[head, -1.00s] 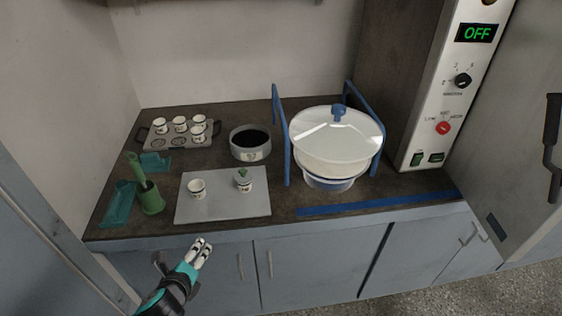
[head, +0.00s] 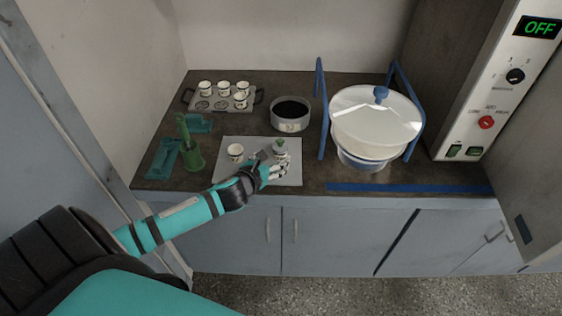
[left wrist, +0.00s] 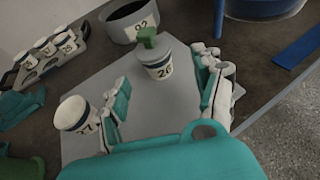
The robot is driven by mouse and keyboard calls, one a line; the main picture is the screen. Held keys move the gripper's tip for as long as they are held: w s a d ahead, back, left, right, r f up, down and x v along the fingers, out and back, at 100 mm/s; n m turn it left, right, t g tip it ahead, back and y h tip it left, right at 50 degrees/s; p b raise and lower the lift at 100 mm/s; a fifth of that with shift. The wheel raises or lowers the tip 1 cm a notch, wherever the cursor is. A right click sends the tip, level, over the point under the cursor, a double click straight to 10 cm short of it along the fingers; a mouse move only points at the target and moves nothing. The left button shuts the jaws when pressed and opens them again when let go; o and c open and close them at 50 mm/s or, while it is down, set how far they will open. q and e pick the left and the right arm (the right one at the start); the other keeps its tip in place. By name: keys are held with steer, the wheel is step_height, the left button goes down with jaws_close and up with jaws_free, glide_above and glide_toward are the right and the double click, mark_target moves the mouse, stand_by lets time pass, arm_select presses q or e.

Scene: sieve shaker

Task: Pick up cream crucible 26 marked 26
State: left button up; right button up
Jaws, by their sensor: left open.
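Cream crucible 26 (left wrist: 158,71) stands upright on a grey board, with a lid with a green knob on top. It also shows in the head view (head: 280,153), where my gripper partly covers its front. My left gripper (head: 274,168) is open in front of the crucible. In the left wrist view the open fingers (left wrist: 168,100) stand to either side of the crucible, a little short of it and not visibly touching it. A second crucible (left wrist: 78,116), its mark ending in 7, stands on the board left of the left finger. My right gripper is in neither view.
The grey board (head: 230,174) lies on the dark counter. A metal bowl marked 92 (head: 290,117) stands behind it. A tray (head: 190,98) with several crucibles is back left. Green tools (head: 193,156) stand left. The lidded white sieve vessel (head: 375,125) in its blue frame is right.

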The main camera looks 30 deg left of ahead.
mark_target(277, 153)
arm_select(q)
steer(key=shift+b+x, duration=0.45)
steer(key=shift+x, duration=0.75)
steer(key=b+x, duration=0.3)
steer(key=x, duration=0.1)
steer(key=shift+a+b, duration=0.3)
steer(key=shift+b, duration=0.1)
steer(key=shift+w, duration=0.6)
steer(key=shift+s+r, duration=0.1)
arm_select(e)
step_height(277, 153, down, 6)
arm_select(q)
steer(key=shift+c, duration=0.4)
jaws_close()
